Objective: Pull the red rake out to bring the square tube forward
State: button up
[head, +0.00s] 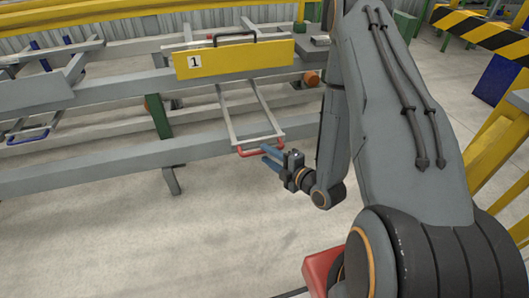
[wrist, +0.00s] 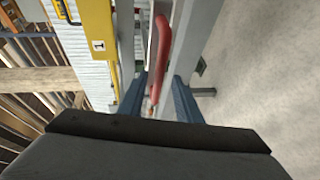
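The red rake handle (head: 262,149) is a red bar at the front end of two pale rods. The rods run back under a yellow panel marked 1. My gripper (head: 271,157) has blue fingers and is at the right part of the handle. In the wrist view, the handle (wrist: 164,45) passes lengthwise between the two fingers of my gripper (wrist: 158,92), which are apart with visible gaps beside the bar. Whether a finger touches it I cannot tell. I cannot pick out the square tube with certainty; the yellow panel hides part of the table behind it.
The yellow panel (head: 235,59) has a black handle on top. A grey front rail (head: 100,160) runs below it. A blue-handled rake (head: 28,134) is at the left. A yellow-black striped barrier (head: 480,28) stands at the right. The floor (head: 130,240) in front is clear.

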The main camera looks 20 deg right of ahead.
jog(key=p+v, duration=0.1)
jog(key=v, duration=0.4)
jog(key=shift+s, duration=0.15)
